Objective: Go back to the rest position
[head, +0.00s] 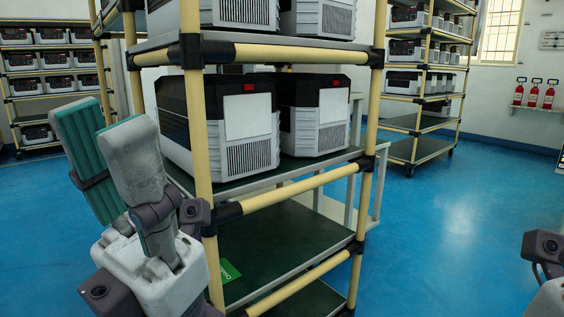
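My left gripper (101,124) is raised at the left, in front of the near rack's left post. Its two fingers point up and stand apart, with the ribbed teal inner pad of the far finger showing. Nothing is seen between them, so it is open and empty. Only a small part of my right arm shows at the lower right edge; its fingers are out of view. The near rack (289,190) has cream posts, black joints and dark green shelves. On its middle shelf stand two white and black units, a left one (240,125) and a right one (318,118).
More units fill the rack's upper shelf; its lower shelf (280,240) is bare except for a green label (229,271). Other loaded racks stand at the back left (50,75) and back right (425,90). Blue floor (450,235) is clear at right.

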